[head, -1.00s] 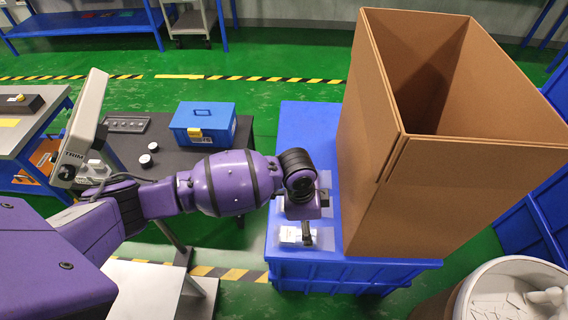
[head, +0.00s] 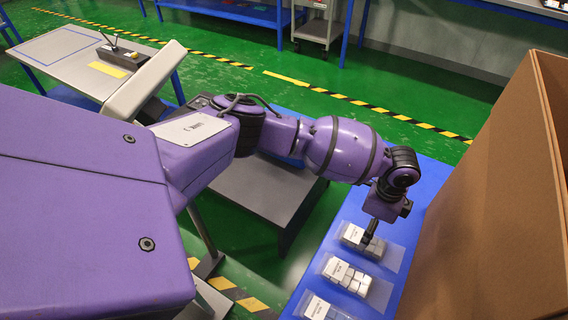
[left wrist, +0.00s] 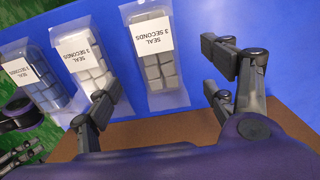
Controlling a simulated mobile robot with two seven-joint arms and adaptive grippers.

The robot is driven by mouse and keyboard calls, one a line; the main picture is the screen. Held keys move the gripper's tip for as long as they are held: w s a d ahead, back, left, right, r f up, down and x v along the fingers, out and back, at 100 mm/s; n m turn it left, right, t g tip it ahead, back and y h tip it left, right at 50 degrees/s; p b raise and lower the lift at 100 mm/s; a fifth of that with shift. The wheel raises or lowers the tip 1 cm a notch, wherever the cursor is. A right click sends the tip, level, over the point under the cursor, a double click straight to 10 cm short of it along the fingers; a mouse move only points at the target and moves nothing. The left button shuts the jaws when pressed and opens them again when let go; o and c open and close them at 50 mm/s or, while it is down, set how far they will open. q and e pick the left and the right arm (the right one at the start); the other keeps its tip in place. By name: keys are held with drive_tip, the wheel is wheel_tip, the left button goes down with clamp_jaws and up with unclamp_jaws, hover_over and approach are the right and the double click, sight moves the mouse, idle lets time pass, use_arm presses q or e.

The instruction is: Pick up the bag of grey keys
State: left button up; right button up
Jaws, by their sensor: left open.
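The bag of grey keys (left wrist: 158,58) is clear plastic with a white label. It lies flat on the blue surface, the rightmost of three bags in the left wrist view. In the head view it is the farthest bag (head: 352,236), partly hidden by my left gripper (head: 374,232). My left gripper (left wrist: 162,82) is open and empty, its fingers spread either side of the grey bag's near end. I cannot tell its height above the bag. What looks like part of my right gripper (left wrist: 18,152) shows at the lower left edge; its jaws are unclear.
A bag of white keys (left wrist: 88,66) lies beside the grey one, close to the left finger. A bag of blue keys (left wrist: 36,80) lies beyond it. A tall cardboard box (head: 492,190) stands right of the bags. Bare blue surface (left wrist: 270,50) is free on the right.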

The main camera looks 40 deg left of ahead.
use_arm(q)
wheel_tip(320, 180, down, 2)
drive_tip(key=shift+f, duration=0.15)
drive_tip(key=f, duration=0.5)
drive_tip(key=shift+s+f+b, duration=0.2)
drive_tip(key=shift+f+b, duration=0.1)
drive_tip(key=shift+b, duration=0.1)
drive_tip(key=shift+c, duration=0.6)
drive_tip(key=shift+r, duration=0.1)
drive_tip(key=c, duration=1.1)
drive_tip(key=shift+w, duration=0.1)
drive_tip(key=shift+c, duration=0.9)
drive_tip(key=shift+r, duration=0.1)
